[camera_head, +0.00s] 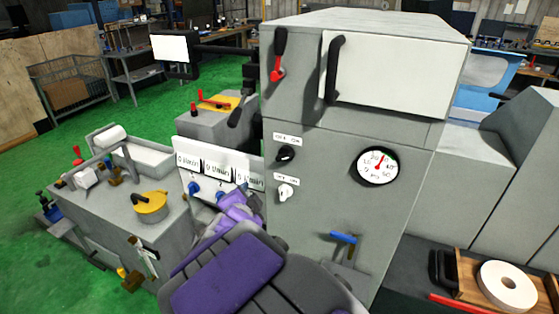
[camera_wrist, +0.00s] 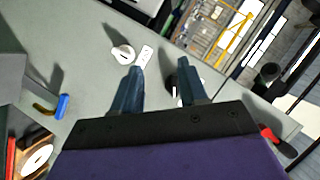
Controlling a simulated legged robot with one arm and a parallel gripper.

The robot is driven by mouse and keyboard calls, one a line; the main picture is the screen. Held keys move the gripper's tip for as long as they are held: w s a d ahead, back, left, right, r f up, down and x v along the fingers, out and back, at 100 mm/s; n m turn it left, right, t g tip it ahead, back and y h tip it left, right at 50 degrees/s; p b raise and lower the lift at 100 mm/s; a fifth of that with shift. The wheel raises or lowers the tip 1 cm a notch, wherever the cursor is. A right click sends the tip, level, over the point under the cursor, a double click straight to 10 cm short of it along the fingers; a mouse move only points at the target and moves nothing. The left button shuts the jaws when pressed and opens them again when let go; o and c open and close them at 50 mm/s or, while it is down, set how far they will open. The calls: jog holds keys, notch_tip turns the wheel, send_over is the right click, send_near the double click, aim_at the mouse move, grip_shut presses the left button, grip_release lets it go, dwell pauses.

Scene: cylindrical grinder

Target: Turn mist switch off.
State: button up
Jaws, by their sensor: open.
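The upright grey machine panel (camera_head: 330,200) carries two small rotary switches, each under a white label too small to read. The upper one is a black knob (camera_head: 286,153); the lower one is a white knob (camera_head: 285,191). I cannot tell which is the mist switch. My gripper (camera_head: 240,203) is just left of the white knob in the head view. In the wrist view my gripper (camera_wrist: 160,78) is open, with nothing between its fingertips. The white knob (camera_wrist: 122,54) and its label (camera_wrist: 146,56) lie beyond the left finger. The black knob is partly hidden behind the right finger.
A round gauge (camera_head: 378,166) and a blue-handled valve (camera_head: 344,238) are on the same panel. A red-handled lever (camera_head: 278,60) is above. A white display panel with blue knobs (camera_head: 205,165) stands left of the gripper. A wooden tray (camera_head: 470,283) holds a white wheel.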

aim_at(280, 160)
jog(key=s+r+m+t+h, duration=0.2)
jog(key=s+m+t+h, duration=0.15)
jog(key=m+h, duration=0.2)
jog(key=shift+n+g+h, duration=0.25)
jog(key=shift+g+h, duration=0.1)
jog(key=x, duration=1.7)
jog(key=shift+s+d+r, duration=0.1)
jog(key=shift+d, duration=0.35)
jog(key=shift+c, duration=0.3)
grip_shut()
